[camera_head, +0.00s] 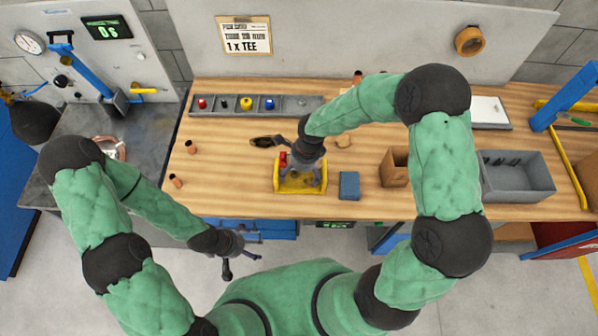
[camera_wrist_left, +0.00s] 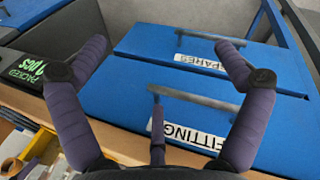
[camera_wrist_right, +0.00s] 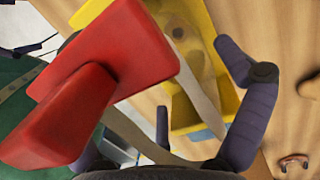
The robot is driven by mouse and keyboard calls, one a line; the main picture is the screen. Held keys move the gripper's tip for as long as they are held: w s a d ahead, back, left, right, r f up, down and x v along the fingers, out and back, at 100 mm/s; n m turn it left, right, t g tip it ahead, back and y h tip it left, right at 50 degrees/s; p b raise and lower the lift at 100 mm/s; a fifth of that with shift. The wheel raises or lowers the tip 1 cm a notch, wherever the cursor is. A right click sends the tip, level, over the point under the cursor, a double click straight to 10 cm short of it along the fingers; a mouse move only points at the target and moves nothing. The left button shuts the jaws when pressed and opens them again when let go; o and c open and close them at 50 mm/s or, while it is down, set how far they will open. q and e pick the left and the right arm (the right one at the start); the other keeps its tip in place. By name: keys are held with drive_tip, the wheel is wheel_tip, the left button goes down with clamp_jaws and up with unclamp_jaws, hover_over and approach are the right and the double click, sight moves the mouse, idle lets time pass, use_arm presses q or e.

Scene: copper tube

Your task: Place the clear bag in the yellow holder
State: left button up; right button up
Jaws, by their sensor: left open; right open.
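The yellow holder (camera_head: 288,186) stands near the front edge of the wooden bench. It also shows in the right wrist view (camera_wrist_right: 212,110). A translucent brownish patch inside it (camera_wrist_right: 183,40) may be the clear bag, but I cannot tell for sure. My right gripper (camera_head: 307,178) is open, pointing down directly over the holder. A red-handled object (camera_wrist_right: 95,80) fills the left of the right wrist view, close to the gripper, and hides one finger. My left gripper (camera_head: 228,268) is open and empty, in front of the bench, facing blue drawers (camera_wrist_left: 200,125).
A blue block (camera_head: 349,185) and a brown box (camera_head: 394,167) lie right of the holder. A grey bin (camera_head: 517,177) is further right. A parts rail (camera_head: 220,105) runs along the back. Copper fittings (camera_head: 176,181) stand at left.

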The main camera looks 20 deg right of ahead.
drive_tip(key=shift+r, duration=0.1)
drive_tip(key=shift+r, duration=0.3)
wheel_tip(320, 180, up, 11)
drive_tip(key=d+p, duration=0.1)
drive_tip(key=shift+s+d+r, duration=0.15)
drive_tip(key=shift+d, duration=0.25)
idle(1.5)
